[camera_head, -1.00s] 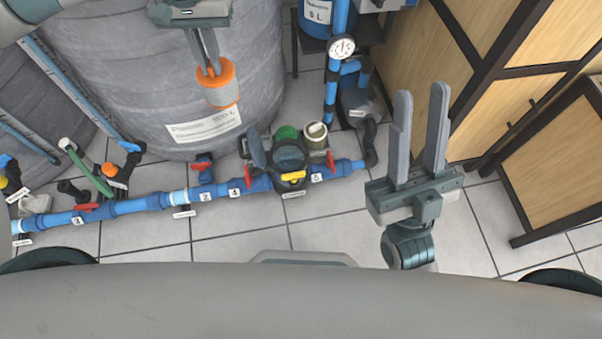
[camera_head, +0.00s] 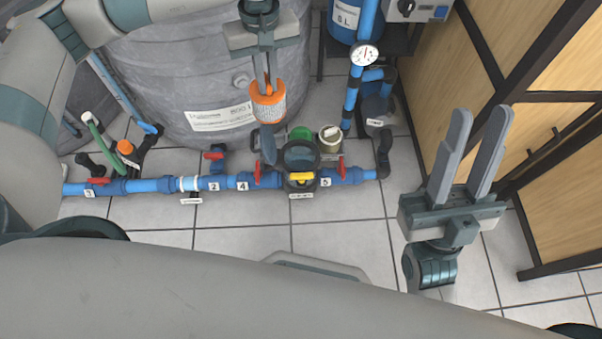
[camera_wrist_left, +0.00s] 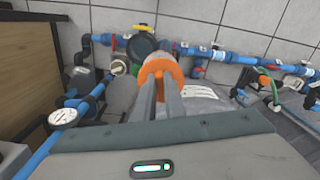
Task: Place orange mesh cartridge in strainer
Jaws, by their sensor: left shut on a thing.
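The orange mesh cartridge (camera_head: 267,106) has orange end rings and a pale mesh body. My left gripper (camera_head: 265,86) is shut on its upper end and holds it in the air, roughly upright, left of and beyond the strainer in the head view. In the left wrist view the cartridge (camera_wrist_left: 160,71) sits at the fingertips. The strainer (camera_head: 300,158) is a dark round housing with a yellow handle on the blue pipe, and its top looks open. In the left wrist view a dark round piece (camera_wrist_left: 142,46) lies just beyond the cartridge. My right gripper (camera_head: 474,152) is open and empty.
A green cap (camera_head: 301,133) and a pale round-topped part (camera_head: 330,137) stand behind the strainer. Red valve handles (camera_head: 257,172) flank it. A grey tank (camera_head: 215,80) is behind my left gripper. A pressure gauge (camera_head: 364,55) stands right. Tiled floor in front is clear.

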